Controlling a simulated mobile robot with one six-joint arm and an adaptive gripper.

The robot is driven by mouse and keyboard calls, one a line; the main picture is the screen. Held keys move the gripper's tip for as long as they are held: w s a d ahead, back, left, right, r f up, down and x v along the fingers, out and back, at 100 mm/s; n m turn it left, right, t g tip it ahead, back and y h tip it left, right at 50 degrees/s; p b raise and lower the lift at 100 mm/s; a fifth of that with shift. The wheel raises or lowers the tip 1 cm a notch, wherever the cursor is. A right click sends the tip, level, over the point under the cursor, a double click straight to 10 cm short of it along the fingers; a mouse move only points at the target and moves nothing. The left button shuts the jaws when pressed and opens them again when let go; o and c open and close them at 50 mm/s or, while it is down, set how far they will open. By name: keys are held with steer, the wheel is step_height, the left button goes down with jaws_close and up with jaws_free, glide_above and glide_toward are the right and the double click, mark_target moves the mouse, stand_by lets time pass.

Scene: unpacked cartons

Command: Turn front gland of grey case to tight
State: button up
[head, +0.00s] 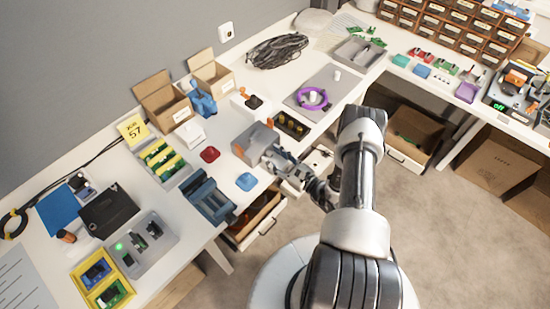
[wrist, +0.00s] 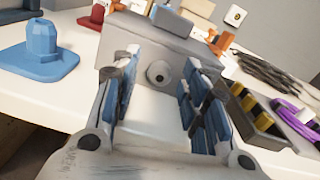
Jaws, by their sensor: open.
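The grey case (head: 252,139) stands on the workbench, left of my arm. In the wrist view, its near wall (wrist: 135,38) faces me and carries a pale round gland (wrist: 158,73) with a dark centre. My gripper (head: 276,160) is close in front of this wall. In the wrist view my gripper (wrist: 160,78) is open, with its blue-padded fingers on either side of the gland. I cannot tell whether either pad touches it. The gland is hidden in the head view.
A blue knob-like piece on a flat base (wrist: 40,52) stands left of my gripper. A dark tray with yellow-topped parts (wrist: 252,118) lies to the right, beside a purple ring (head: 313,97). Small orange parts (wrist: 222,42) are behind the case. An open drawer (head: 258,220) is below.

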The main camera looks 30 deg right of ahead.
jaws_close()
steer(key=shift+f+m+b, duration=0.1)
steer(key=shift+m+b, duration=0.35)
steer(key=shift+m, duration=0.25)
steer(key=m+b, duration=0.1)
steer(key=m, duration=0.2)
jaws_free()
stand_by(0.4)
steer(key=v, duration=1.2)
